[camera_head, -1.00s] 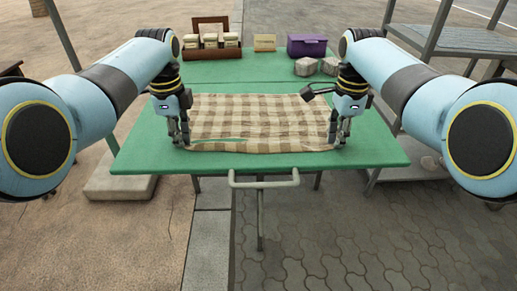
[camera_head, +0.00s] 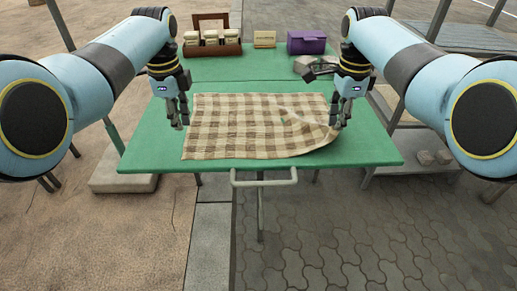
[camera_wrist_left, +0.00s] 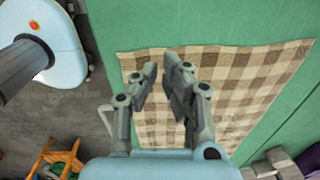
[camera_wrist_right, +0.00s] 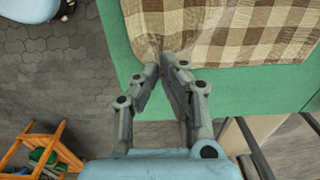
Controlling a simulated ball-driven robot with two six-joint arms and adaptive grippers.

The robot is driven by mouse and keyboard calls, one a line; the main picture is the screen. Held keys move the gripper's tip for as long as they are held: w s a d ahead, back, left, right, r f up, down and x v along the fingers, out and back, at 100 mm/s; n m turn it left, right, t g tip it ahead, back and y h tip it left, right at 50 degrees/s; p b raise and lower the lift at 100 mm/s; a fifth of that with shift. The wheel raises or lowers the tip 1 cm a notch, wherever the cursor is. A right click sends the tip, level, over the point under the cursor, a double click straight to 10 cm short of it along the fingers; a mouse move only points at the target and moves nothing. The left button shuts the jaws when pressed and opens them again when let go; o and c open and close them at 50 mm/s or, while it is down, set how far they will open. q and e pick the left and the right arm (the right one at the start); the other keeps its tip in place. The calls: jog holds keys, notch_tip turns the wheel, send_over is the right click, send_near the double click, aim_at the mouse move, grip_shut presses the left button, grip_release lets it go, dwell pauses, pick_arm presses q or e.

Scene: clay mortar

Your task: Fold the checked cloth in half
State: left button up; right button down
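The brown and cream checked cloth (camera_head: 240,125) lies spread on the green table, its front left corner flat near the front edge. Its front right part is drawn into creases toward my right gripper (camera_head: 340,122). In the right wrist view, the cloth (camera_wrist_right: 230,30) gathers at the tips of my right gripper (camera_wrist_right: 158,64), which is shut on it. My left gripper (camera_head: 181,122) is beside the cloth's left edge, with its fingers apart and nothing held. In the left wrist view, a gap shows between the left gripper's tips (camera_wrist_left: 160,65), with flat cloth (camera_wrist_left: 215,75) beyond.
At the back of the green table (camera_head: 150,150) stand a wooden box of jars (camera_head: 212,42), a cream card (camera_head: 264,39) and a purple box (camera_head: 306,42). Grey blocks (camera_head: 305,66) lie near the right gripper. A metal shelf rack (camera_head: 470,38) stands at right.

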aim_at(191, 152)
pick_arm(q)
jog(key=o, duration=1)
jog(key=shift+c, duration=0.5)
jog(key=shift+s+r, duration=0.15)
jog(key=shift+c, duration=1.1)
notch_tip(191, 152, up, 5)
jog(key=s+d, duration=0.2)
jog(key=s, duration=0.1)
jog(key=shift+m, duration=0.4)
notch_tip(191, 152, down, 10)
jog(key=shift+d+f, duration=0.1)
jog(key=shift+f, duration=0.1)
jog(key=shift+f, duration=0.2)
